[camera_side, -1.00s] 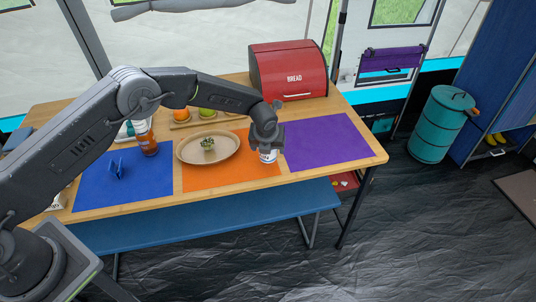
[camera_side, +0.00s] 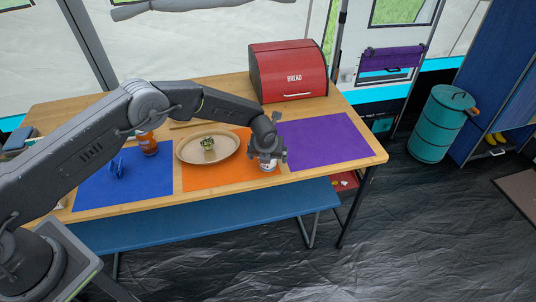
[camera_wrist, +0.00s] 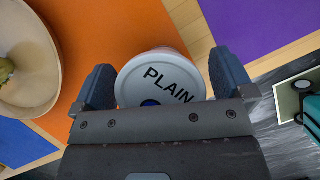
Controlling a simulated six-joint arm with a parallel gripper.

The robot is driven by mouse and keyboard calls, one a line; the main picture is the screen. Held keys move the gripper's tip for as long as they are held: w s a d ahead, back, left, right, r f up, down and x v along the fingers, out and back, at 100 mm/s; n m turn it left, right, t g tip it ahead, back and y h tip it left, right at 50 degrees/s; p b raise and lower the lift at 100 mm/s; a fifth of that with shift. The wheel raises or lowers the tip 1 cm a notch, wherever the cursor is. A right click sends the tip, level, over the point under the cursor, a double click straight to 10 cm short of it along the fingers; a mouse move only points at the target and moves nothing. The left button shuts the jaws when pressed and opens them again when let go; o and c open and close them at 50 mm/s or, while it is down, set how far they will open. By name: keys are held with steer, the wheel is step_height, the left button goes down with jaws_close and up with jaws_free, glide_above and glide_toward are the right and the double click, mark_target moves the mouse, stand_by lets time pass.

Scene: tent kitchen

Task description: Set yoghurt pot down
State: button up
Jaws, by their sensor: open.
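The yoghurt pot (camera_side: 268,167) is white and stands on the orange mat (camera_side: 232,179), near the mat's right front corner. In the wrist view its pale lid (camera_wrist: 160,79) reads "PLAIN". My gripper (camera_side: 267,153) is over the pot, pointing down. In the wrist view the open gripper (camera_wrist: 160,88) has one finger on each side of the pot, with a small gap at the right finger; contact at the left finger is hard to tell. My gripper hides much of the pot in the side view.
A tan oval plate (camera_side: 184,151) with a small plant-like item (camera_side: 207,143) lies left of the pot. A purple mat (camera_side: 328,140) is empty at right. A blue mat (camera_side: 145,185) holds an orange-brown bottle (camera_side: 148,144). A red bread bin (camera_side: 288,72) stands behind.

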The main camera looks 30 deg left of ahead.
steer(key=v, duration=1.2)
steer(key=s+a+r+n, duration=0.4)
steer(key=s+r+n, duration=0.35)
steer(key=r, duration=0.35)
steer(key=s+a+r+n, duration=0.4)
steer(key=s+r+n, duration=0.35)
steer(key=r, duration=0.35)
steer(key=s+a+r+n, duration=0.1)
steer(key=s+n, duration=0.7)
steer(key=s, duration=0.2)
steer(key=s+a+r+n+t+h, duration=0.1)
steer(key=s+a+n, duration=0.1)
steer(key=s+n, duration=0.6)
steer(key=s, duration=0.3)
steer(key=shift+s+a+r+n+t+h, duration=0.15)
steer(key=shift+r+n+t+h, duration=0.05)
steer(key=shift+n+t+h, duration=0.1)
